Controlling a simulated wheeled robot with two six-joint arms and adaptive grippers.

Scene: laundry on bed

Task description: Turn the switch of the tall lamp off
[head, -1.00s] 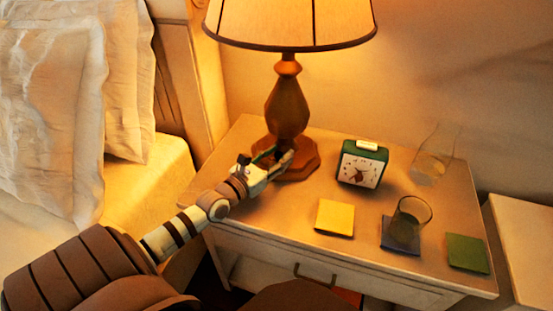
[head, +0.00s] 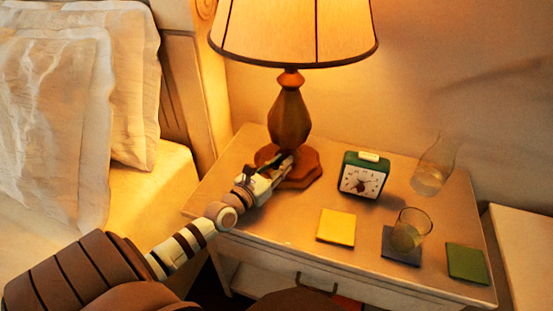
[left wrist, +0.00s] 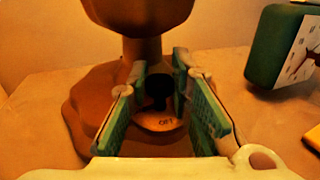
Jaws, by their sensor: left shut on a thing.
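The tall lamp (head: 289,115) stands lit on the nightstand, with a brown body on a wide stepped base (head: 308,165). In the left wrist view its dark switch (left wrist: 157,95) rises from the base (left wrist: 95,105), above a label that seems to read "OFF" (left wrist: 165,123). My left gripper (head: 284,166) reaches the base's front left. In the left wrist view its green-padded fingers (left wrist: 158,82) stand on either side of the switch and are shut on it. The fingers partly hide the switch in the head view. My right gripper is not in view.
A green alarm clock (head: 363,175) stands right of the lamp. A clear carafe (head: 434,170) and a glass (head: 409,232) on a blue coaster (head: 399,255) are farther right. Yellow (head: 336,227) and green (head: 467,263) coasters lie near the front. The bed (head: 150,205) is left.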

